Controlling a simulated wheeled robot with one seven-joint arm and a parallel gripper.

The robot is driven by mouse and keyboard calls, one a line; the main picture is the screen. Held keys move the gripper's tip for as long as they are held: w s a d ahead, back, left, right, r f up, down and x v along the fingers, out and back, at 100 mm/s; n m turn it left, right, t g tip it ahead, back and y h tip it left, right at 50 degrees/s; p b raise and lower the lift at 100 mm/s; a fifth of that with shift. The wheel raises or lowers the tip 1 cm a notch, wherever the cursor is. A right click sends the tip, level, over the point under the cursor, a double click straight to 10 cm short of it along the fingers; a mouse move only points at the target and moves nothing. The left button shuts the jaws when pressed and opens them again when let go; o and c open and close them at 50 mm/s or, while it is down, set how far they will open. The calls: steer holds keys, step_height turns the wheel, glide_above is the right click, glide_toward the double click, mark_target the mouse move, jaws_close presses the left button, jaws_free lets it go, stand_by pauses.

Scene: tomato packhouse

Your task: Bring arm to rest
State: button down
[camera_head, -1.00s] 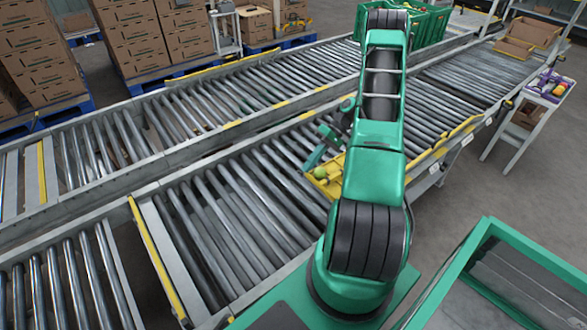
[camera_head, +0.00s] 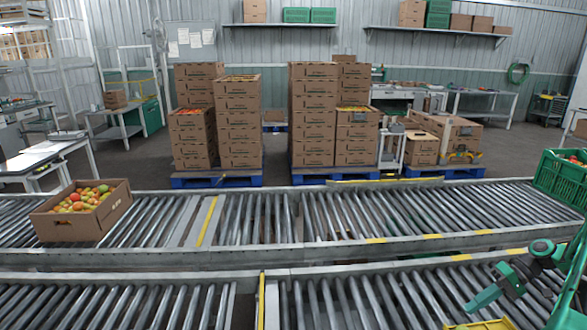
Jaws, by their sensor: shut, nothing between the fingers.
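My green and dark arm comes in at the right edge of the head view. My gripper (camera_head: 484,298) shows at the lower right, above the rollers of the near conveyor (camera_head: 360,300). It is shut and holds nothing. It is just above and beside a yellow-edged tray (camera_head: 492,325), which is cut off by the bottom edge. Most of the arm is out of view.
A carton of tomatoes (camera_head: 84,213) sits on the far conveyor (camera_head: 270,218) at left. A green crate (camera_head: 560,178) stands at the right. Stacked cartons (camera_head: 313,115) stand on blue pallets behind. The near rollers at centre are clear.

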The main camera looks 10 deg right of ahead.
steer(key=s+a+r+m+g+h, duration=0.1)
steer(key=s+a+r+h, duration=0.15)
steer(key=a+r, duration=0.6)
steer(key=s+a+r+m+g+h, duration=0.1)
steer(key=a+r+m+h, duration=0.3)
steer(key=r, duration=0.8)
steer(key=s+a+r+h, duration=0.1)
steer(key=s+a+r, duration=0.1)
steer(key=s, duration=0.4)
steer(key=s+a+r+t, duration=0.1)
steer(key=s+a+r, duration=0.1)
steer(key=s+a, duration=0.2)
steer(key=s+a+r+h, duration=0.1)
steer(key=s+a, duration=0.3)
steer(key=s, duration=0.6)
steer(key=shift+r+t+h, duration=0.3)
steer(key=shift+r+h, duration=0.05)
steer(key=shift+r, duration=0.05)
